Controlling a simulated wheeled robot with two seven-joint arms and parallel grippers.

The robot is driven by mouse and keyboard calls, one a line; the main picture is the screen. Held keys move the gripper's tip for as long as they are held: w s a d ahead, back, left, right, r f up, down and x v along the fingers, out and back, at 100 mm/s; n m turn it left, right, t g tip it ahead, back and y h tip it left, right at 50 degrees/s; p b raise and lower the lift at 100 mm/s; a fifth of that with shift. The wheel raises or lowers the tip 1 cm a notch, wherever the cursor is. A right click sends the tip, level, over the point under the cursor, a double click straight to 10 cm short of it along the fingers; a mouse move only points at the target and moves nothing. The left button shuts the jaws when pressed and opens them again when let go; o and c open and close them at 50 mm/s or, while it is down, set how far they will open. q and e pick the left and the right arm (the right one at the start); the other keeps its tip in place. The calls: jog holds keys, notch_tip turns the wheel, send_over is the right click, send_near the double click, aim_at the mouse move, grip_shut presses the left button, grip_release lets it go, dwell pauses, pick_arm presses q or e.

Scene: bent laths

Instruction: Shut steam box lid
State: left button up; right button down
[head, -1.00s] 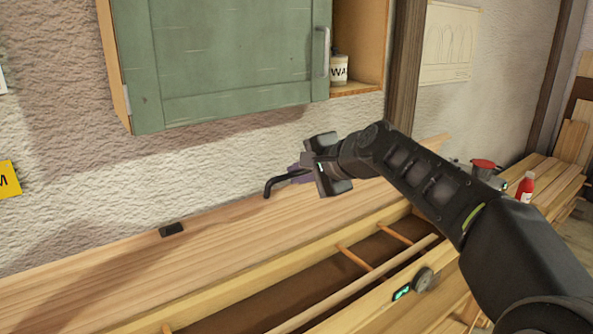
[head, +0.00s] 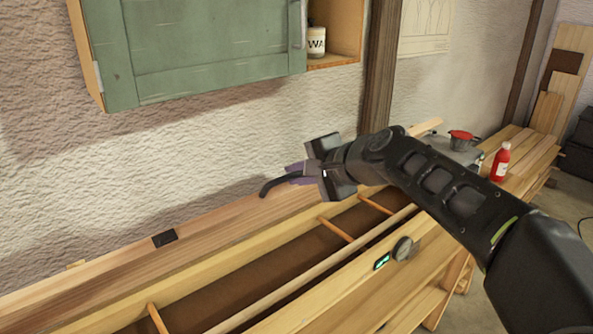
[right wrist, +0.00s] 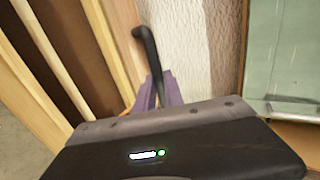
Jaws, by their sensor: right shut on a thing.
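The steam box (head: 340,292) is a long wooden trough with a dark interior and thin cross rods, open at the top. Its wooden lid (head: 215,222) stands raised along the back edge, near the wall, with a dark block (head: 165,238) on its upper edge. My right gripper (head: 296,174), with purple fingers, is shut on a bent black handle (head: 272,186) at the lid's upper edge. The handle also shows in the right wrist view (right wrist: 149,55), rising out past the purple fingers. The gripper hides where the handle joins the lid. My left gripper is out of view.
A green wall cabinet (head: 200,50) hangs above the box. A red bottle (head: 500,162) and a red-topped pot (head: 462,140) stand at the right.

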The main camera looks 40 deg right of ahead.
jog(key=s+f, duration=0.5)
jog(key=shift+s, duration=0.3)
jog(key=shift+a, duration=0.1)
jog(key=s+f, duration=0.4)
jog(key=f, duration=0.2)
jog(key=shift+s, duration=0.15)
notch_tip(320, 180, down, 7)
jog(key=s, duration=0.3)
dwell(0.4)
